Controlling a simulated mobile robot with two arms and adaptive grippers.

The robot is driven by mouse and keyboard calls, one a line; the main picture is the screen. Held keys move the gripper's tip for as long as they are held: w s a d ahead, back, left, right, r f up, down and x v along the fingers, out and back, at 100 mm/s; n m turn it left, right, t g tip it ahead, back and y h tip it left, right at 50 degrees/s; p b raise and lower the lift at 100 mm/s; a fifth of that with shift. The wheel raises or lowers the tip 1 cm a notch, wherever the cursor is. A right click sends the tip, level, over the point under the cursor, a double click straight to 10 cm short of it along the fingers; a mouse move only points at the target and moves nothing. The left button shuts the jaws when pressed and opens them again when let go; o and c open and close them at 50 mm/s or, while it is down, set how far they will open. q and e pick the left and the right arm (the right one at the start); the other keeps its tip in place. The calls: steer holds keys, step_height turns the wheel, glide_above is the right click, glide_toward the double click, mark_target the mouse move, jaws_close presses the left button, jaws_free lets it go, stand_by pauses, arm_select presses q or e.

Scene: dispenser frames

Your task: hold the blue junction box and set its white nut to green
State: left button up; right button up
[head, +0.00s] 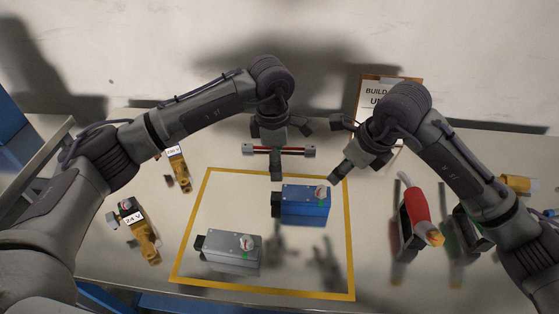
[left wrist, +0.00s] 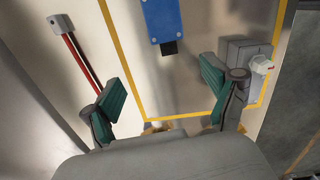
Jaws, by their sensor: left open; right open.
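The blue junction box (head: 305,204) lies inside the yellow outline, with a black fitting at its left end. Its white nut (head: 321,193) sits on top near the right end, with a red mark beside it. In the left wrist view the blue box (left wrist: 161,18) is at the top, cut off by the edge; its nut is not visible there. My left gripper (head: 279,146) is open and empty above and behind the box; its open fingers also show in the left wrist view (left wrist: 164,88). My right gripper (head: 338,148) is open and empty above the box's right side.
A grey box (head: 228,248) with a white nut and green mark lies front left inside the yellow outline (head: 353,265). A red bar (head: 290,150) lies behind. Labelled orange tools (head: 147,243) stand left; a red-bodied tool (head: 417,206) stands right. A sign (head: 374,92) is behind.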

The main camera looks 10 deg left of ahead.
mark_target(279, 196)
arm_select(q)
steer(key=shift+m, duration=0.4)
steer(key=f, duration=0.9)
steer(key=s+f, duration=0.1)
steer(key=f, duration=0.3)
steer(key=shift+d+f, duration=0.35)
steer(key=c, duration=1.4)
